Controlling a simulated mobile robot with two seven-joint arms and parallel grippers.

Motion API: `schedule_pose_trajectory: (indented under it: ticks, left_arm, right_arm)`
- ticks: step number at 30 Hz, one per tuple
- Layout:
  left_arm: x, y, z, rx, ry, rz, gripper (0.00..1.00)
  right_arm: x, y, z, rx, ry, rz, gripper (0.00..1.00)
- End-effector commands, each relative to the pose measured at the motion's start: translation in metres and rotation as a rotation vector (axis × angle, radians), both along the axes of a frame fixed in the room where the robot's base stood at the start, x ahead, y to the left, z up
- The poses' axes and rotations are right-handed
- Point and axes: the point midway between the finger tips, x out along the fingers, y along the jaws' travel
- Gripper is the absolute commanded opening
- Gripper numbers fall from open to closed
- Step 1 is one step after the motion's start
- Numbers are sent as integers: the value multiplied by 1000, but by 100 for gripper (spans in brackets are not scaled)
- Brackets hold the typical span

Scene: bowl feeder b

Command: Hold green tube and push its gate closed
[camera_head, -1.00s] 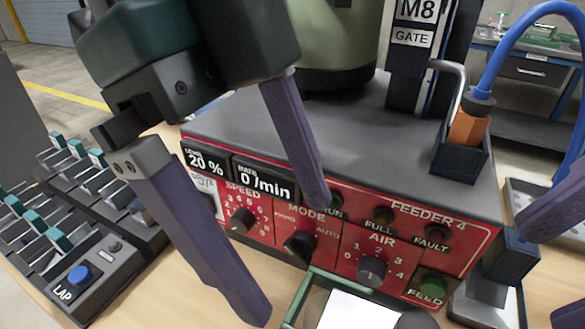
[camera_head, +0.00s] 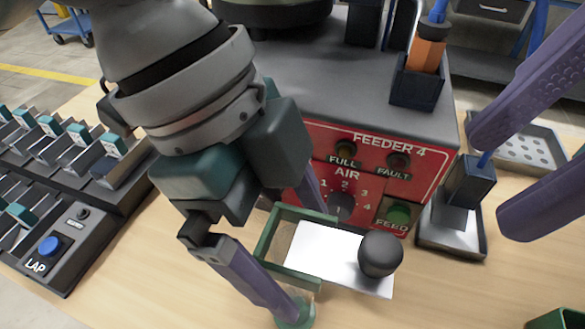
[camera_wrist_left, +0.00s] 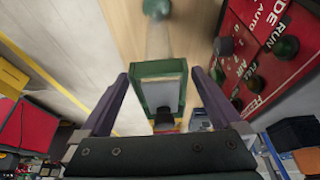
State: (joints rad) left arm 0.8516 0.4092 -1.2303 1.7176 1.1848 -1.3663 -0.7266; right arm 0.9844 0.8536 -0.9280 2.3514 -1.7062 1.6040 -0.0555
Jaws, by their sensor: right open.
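The green tube's collar (camera_head: 268,232) is a rectangular green frame above the wooden table, in front of the feeder. A clear section and a round green end (camera_head: 295,314) show below it. Its gate (camera_head: 325,250) is a white plate that sticks out of the frame to the right, with a black ball knob (camera_head: 380,254) at its outer end. My left gripper (camera_head: 306,258) is open, with one finger on each side of the frame. In the left wrist view the frame (camera_wrist_left: 139,92) lies between the fingers; contact cannot be told. My right gripper (camera_head: 486,184) is open and empty at the right edge.
The red feeder panel (camera_head: 430,160) stands close behind the tube. A dark holder on a metal tray (camera_head: 452,238) stands to the right. A rack of slots (camera_head: 95,185) is at left. A green bin (camera_head: 555,318) shows at the lower right. Front table is clear.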

Motion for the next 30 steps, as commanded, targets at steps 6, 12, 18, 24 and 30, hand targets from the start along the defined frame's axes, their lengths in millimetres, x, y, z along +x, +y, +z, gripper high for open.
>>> schedule_pose_trajectory:
  ticks: [6,12,18,24,30]
  left_arm:
    - [0,0,0,0,0,0,74]
    - [0,0,0,0,0,0,52]
    - [0,0,0,0,0,1,29]
    - [0,0,0,0,0,1,7]
    - [0,0,0,0,0,0,55]
  right_arm:
    - [0,0,0,0,0,0,50]
    - [0,0,0,0,0,0,50]
    - [0,0,0,0,0,0,50]
    - [0,0,0,0,0,0,50]
    - [0,0,0,0,0,0,50]
